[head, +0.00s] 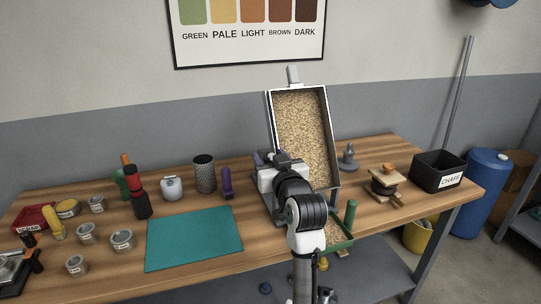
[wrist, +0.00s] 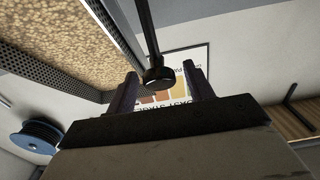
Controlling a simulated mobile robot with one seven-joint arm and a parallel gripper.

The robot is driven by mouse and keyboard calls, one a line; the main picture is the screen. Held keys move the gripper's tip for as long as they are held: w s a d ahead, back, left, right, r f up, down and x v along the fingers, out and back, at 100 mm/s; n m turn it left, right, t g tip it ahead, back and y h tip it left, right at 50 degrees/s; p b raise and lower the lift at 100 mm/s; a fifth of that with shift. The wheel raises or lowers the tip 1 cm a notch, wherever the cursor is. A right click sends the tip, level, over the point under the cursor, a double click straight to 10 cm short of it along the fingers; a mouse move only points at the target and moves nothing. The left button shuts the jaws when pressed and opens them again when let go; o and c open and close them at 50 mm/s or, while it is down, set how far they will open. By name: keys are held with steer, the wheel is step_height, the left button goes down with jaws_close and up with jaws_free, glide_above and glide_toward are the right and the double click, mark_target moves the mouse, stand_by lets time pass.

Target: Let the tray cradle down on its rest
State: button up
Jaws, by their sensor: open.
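The tray cradle (head: 329,130) stands tipped steeply up behind my arm, its open face filled with tan beans (head: 300,118). In the wrist view its perforated metal side (wrist: 106,38) and beans (wrist: 60,45) fill the upper left. A dark rod ending in a round black knob (wrist: 159,76) hangs beside the cradle. My gripper (wrist: 160,88) is open, with one finger on each side of the knob in the picture. I cannot tell whether the fingers touch it. In the head view my gripper (head: 266,157) is at the cradle's lower left, partly hidden by my wrist. The rest is not clearly visible.
A green tray (head: 340,244) with a green post (head: 350,213) sits at the front edge. Left are a teal mat (head: 193,240), a purple tool (head: 227,184) and several tins. Right are a wooden stand (head: 386,183) and a black chaff bin (head: 438,172).

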steer(key=shift+w, duration=0.1)
jaws_close()
stand_by(0.3)
